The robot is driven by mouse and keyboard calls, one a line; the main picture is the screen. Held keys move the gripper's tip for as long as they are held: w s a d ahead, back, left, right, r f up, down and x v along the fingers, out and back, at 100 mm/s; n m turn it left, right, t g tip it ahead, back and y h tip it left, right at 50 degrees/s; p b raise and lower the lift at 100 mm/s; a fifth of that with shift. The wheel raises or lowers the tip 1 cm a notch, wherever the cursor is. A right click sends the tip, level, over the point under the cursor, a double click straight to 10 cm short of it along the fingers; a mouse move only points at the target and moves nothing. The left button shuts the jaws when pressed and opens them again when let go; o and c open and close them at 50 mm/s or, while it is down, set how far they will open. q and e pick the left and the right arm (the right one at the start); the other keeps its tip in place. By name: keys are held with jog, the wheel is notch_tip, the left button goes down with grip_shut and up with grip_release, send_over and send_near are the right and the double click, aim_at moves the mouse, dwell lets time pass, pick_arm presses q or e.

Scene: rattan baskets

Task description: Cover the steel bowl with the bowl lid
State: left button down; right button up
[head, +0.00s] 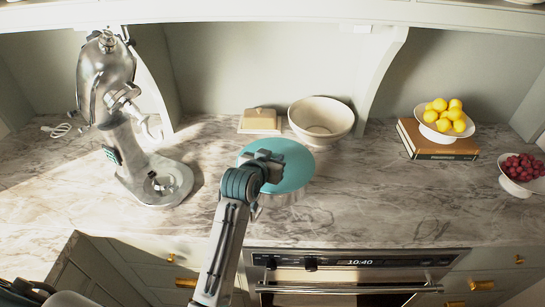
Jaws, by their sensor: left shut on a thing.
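The bowl lid (297,165) is a round teal disc. It is over the steel bowl (284,199), whose side shows as a pale metallic band below the lid's front edge. Whether the lid touches the bowl's rim all around cannot be told. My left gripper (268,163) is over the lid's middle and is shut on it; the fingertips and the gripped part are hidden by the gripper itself. My right gripper is not in view.
A cream bowl (320,118) and a butter dish (260,121) stand behind the lid. A steel stand mixer (110,90) is at left. A lemon bowl (446,134) on books (440,149) and a berry bowl (520,187) are at right. The marble counter (390,200) is clear at centre right.

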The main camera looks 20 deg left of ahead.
pick_arm(q)
jog(key=shift+f, duration=0.35)
jog(key=c, duration=1.1)
grip_release()
jog(key=shift+s, duration=0.1)
jog(key=shift+s+b, duration=0.25)
jog(key=shift+b, duration=0.1)
jog(key=b+v, duration=0.3)
jog(key=v, duration=0.7)
jog(key=shift+r, duration=0.2)
